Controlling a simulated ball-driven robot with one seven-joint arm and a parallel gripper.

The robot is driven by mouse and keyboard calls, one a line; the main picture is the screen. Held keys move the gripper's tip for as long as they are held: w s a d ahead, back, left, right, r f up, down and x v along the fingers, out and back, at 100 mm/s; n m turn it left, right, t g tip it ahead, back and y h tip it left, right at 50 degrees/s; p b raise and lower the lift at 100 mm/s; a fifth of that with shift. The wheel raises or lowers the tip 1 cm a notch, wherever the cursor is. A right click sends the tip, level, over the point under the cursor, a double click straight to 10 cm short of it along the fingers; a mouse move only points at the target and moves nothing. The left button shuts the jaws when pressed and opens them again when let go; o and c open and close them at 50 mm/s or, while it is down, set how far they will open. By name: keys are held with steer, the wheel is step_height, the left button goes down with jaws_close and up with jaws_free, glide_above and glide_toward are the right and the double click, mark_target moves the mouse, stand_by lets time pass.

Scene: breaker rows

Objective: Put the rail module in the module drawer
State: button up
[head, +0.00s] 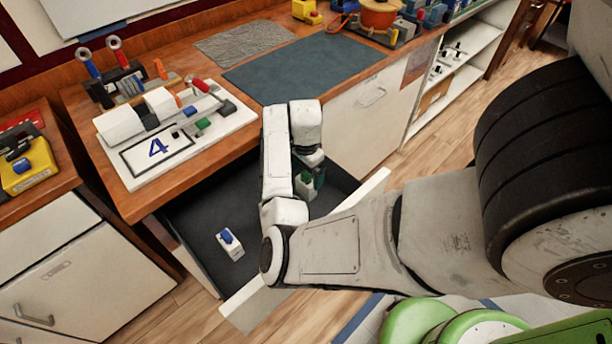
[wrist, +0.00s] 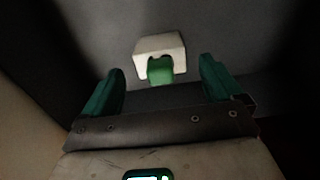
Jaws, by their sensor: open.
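The module drawer (head: 196,208) is pulled out, with a dark grey floor. A white rail module with a green toggle (head: 304,186) is inside it near the back right, partly hidden by my gripper. It also shows in the wrist view (wrist: 160,45), on the dark surface just beyond the fingertips. My gripper (head: 313,178) is down inside the drawer beside this module. In the wrist view its green fingers stand apart to either side of the module, with a gap on both sides. I cannot tell the exact gap below it.
A white module with a blue toggle (head: 230,244) lies in the drawer's front left. A white board marked 4 (head: 150,165) with several modules stands on the wooden bench above. A dark mat (head: 300,68) lies to its right. The drawer's middle floor is clear.

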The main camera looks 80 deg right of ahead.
step_height(320, 180, up, 10)
stand_by(0.4)
